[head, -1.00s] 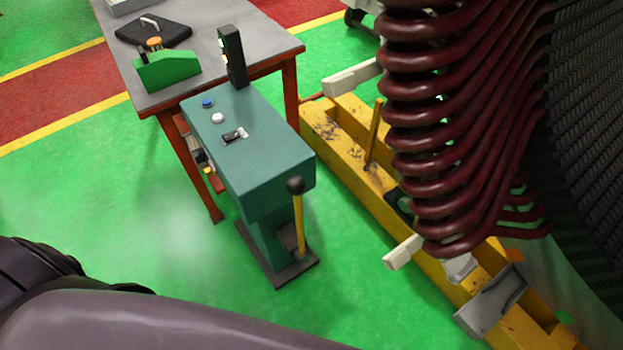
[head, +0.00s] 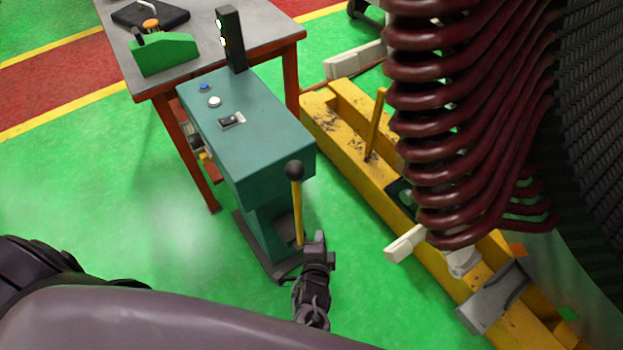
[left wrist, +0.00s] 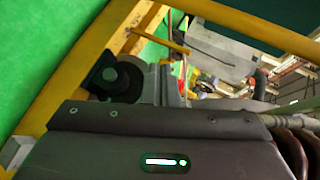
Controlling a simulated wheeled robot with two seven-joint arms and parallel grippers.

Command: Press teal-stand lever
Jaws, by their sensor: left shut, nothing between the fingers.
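The teal stand (head: 262,150) stands on the green floor in the middle of the head view. Its lever (head: 297,213) is a yellow rod with a black knob (head: 294,170) on top, standing nearly upright at the stand's near right side. My left gripper (head: 319,243) is shut and empty, just right of the lever's lower part and well below the knob. I cannot tell whether it touches the rod. In the left wrist view, a dark housing fills the foreground and yellow bars cross behind it; I cannot make out the lever there. My right gripper is not in view.
A grey table (head: 265,40) with a green block (head: 163,54) stands behind the stand. A yellow floor frame (head: 340,147) runs along the right, below large dark red coils (head: 455,130). Open green floor lies left of the stand.

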